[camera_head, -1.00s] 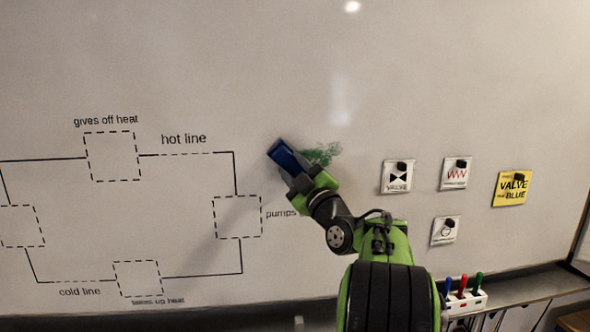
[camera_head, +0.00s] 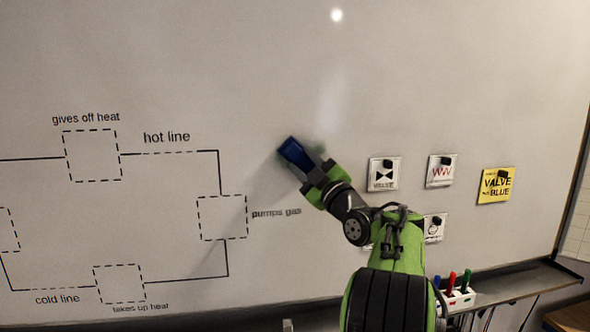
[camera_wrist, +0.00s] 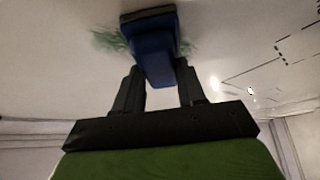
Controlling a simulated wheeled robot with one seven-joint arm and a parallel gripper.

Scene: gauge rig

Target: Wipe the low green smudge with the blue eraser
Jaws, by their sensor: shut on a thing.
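The blue eraser (camera_head: 296,155) is held in my gripper (camera_head: 312,176) at the whiteboard, right of the drawn diagram. The wrist view shows the eraser (camera_wrist: 153,50) between the two dark fingers of my gripper (camera_wrist: 157,82), its dark pad end at the board. The green smudge (camera_wrist: 108,40) shows faintly on both sides of the eraser in the wrist view. In the head view only a faint trace of the smudge (camera_head: 319,150) shows beside the eraser. The part behind the eraser is hidden. I cannot tell whether the pad touches the board.
The whiteboard (camera_head: 200,60) carries a diagram of dashed boxes on the left. Small magnet-held cards (camera_head: 384,182) and a yellow card (camera_head: 496,185) hang on the right. A holder with several markers (camera_head: 457,298) sits on the ledge below. The board above is clear.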

